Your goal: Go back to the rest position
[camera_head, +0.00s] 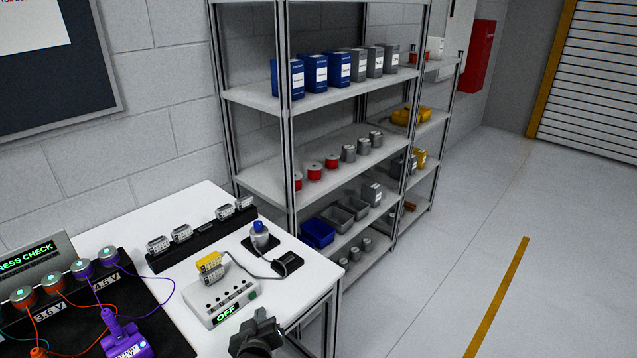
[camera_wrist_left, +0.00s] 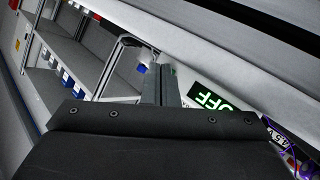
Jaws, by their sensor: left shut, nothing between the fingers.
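My left gripper (camera_head: 261,322) shows at the bottom of the head view, over the table's front right corner. In the left wrist view its fingers (camera_wrist_left: 160,84) are shut together with nothing between them. It is just right of and nearer than the white box (camera_head: 224,300), whose green display reads OFF. That display (camera_wrist_left: 212,98) also shows beside the fingers in the wrist view. I cannot tell how high the gripper is above the table. My right gripper is in neither view.
The white table (camera_head: 185,215) carries a black rack (camera_head: 200,238) of grey modules, a yellow-topped module (camera_head: 209,266), a blue-topped part (camera_head: 260,232) and a purple device (camera_head: 126,335) with wires. A stocked shelf (camera_head: 345,155) stands behind. The floor to the right is clear.

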